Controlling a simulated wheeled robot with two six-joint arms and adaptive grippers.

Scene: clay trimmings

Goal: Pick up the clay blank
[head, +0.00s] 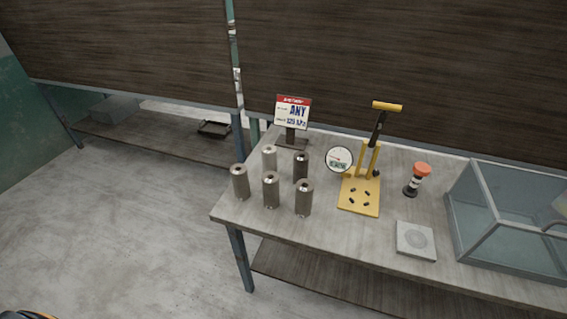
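Several upright grey-brown cylinders stand in a cluster at the left end of the workbench in the head view. They are a front-left cylinder (240,183), a front-middle cylinder (271,191), a front-right cylinder (304,200), a paler back-left cylinder (269,159) and a darker back-right cylinder (301,168). Each has a small bright spot on top. I cannot tell which of them is the clay blank. Neither gripper is in view; only a small dark and orange edge shows at the bottom left corner.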

